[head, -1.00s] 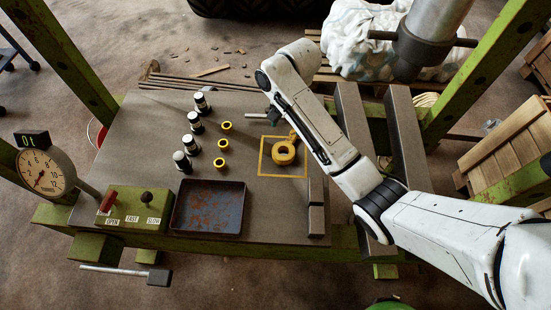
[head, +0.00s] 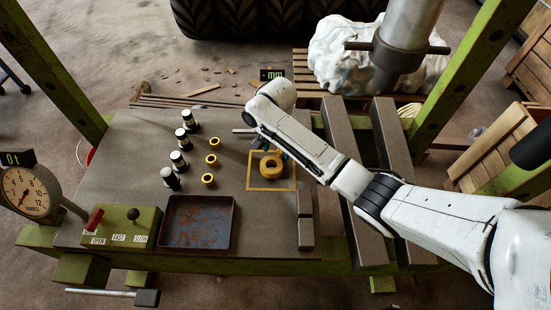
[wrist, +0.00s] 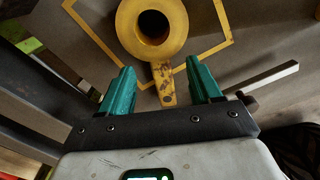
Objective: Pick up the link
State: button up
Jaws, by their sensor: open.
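The link looks to be the yellow ring (head: 271,166) with a flat tab, lying inside a yellow square outline on the grey bench. In the wrist view the ring (wrist: 152,28) is ahead of my gripper (wrist: 160,78), with its dark hole facing me. The tab (wrist: 164,88) points toward my gripper and lies between its two teal fingers. The fingers are open, with a visible gap on both sides of the tab. In the head view my own arm hides most of the gripper.
Left of the link are several small yellow rings (head: 212,160) and several black-and-white cylinders (head: 179,161). A rusty tray (head: 197,222) and a green control box (head: 128,228) sit at the front. A loose metal bar (wrist: 262,77) lies right of the gripper. Green posts (head: 480,75) frame the bench.

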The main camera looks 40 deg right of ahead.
aim_at(277, 156)
jog(key=shift+f, duration=1.15)
jog(key=shift+c, duration=0.4)
grip_shut()
